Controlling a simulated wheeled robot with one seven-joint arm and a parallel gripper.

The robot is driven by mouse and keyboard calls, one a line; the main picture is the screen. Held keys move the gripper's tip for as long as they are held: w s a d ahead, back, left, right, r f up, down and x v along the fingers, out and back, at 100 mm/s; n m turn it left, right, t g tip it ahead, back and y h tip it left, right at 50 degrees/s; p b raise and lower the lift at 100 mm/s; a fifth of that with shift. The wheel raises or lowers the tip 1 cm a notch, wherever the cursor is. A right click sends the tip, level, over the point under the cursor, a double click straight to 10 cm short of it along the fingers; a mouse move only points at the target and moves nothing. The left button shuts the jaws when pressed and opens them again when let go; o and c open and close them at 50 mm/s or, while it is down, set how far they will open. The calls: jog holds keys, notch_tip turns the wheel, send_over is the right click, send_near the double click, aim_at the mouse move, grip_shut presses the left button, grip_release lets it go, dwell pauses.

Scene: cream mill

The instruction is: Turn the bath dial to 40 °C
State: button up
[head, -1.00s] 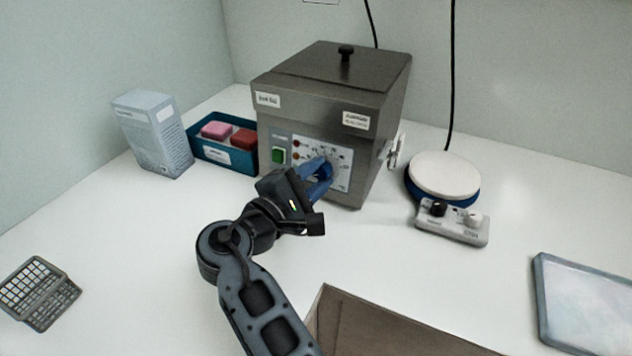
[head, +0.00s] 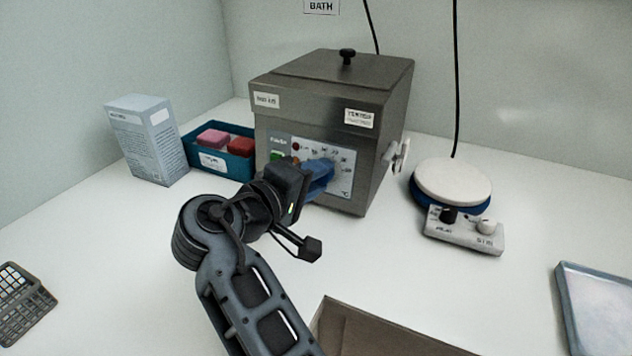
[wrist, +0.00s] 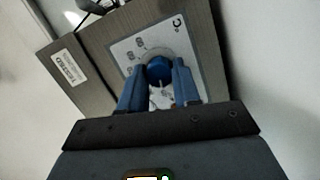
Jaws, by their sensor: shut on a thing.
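The bath (head: 320,110) is a grey steel box with a lid and black knob, standing at the back of the bench. Its white dial plate (head: 345,172) is on the front face. My gripper (head: 322,176) is at the plate, its blue fingers covering the dial in the head view. In the wrist view the blue dial (wrist: 159,70) sits between the two fingertips of my gripper (wrist: 160,80), which are shut on it. A few scale numbers show around it, but I cannot tell the temperature it points to. The green switch (head: 277,156) is partly hidden by my arm.
A pale carton (head: 146,140) and a teal tray (head: 232,166) with pink and red blocks stand left of the bath. A stirrer (head: 452,185) with a white plate stands right. An open brown box (head: 345,330) is in front. A calculator (head: 22,300) lies at left.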

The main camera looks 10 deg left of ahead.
jog(key=shift+f, duration=0.1)
dwell(0.5)
jog(key=o, duration=1.1)
jog(key=shift+c, duration=0.2)
jog(key=shift+s, duration=0.15)
jog(key=v, duration=0.7)
jog(key=shift+s+a+b, duration=0.15)
jog(key=shift+s+b, duration=0.1)
jog(key=shift+b, duration=0.1)
